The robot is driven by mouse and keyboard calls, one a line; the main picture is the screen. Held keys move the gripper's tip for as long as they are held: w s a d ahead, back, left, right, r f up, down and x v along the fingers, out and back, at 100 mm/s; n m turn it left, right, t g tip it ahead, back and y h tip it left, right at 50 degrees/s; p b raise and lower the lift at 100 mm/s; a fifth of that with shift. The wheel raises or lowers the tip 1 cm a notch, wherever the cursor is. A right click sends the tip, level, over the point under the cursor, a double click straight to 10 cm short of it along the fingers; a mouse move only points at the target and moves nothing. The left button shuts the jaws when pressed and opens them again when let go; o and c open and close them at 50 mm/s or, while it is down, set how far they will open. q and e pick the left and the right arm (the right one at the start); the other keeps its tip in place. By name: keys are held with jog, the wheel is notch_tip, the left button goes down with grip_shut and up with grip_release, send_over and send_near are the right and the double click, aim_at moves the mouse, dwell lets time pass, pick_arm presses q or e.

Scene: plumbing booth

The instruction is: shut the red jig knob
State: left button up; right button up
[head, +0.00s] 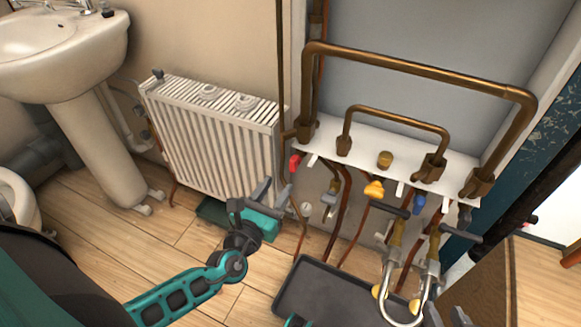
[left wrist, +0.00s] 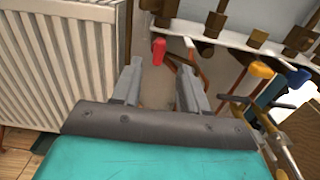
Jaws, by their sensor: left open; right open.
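The red jig knob (head: 295,162) hangs under the left end of the white shelf (head: 400,160), below the copper pipe loops. In the left wrist view the red knob (left wrist: 158,51) shows beyond my fingertips, roughly in line with the gap between them. My left gripper (head: 274,191) is open and empty, low and to the left of the knob, in front of the radiator's right end. Its two grey fingers (left wrist: 158,78) stand apart with nothing between them. My right gripper (head: 448,314) shows only its grey finger ends at the bottom edge, apart.
A white radiator (head: 215,140) stands left of the knob. A yellow knob (head: 374,189) and a blue knob (head: 419,204) hang farther right under the shelf. Copper pipes run down beside the red knob. A dark tray (head: 335,295) lies on the wooden floor.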

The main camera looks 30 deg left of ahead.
aim_at(292, 164)
pick_arm(q)
jog(key=w, duration=0.5)
jog(key=w+b, duration=0.1)
jog(key=w, duration=0.2)
jog(key=shift+w+a, duration=0.15)
jog(key=shift+a, duration=0.1)
jog(key=c, duration=0.6)
grip_shut()
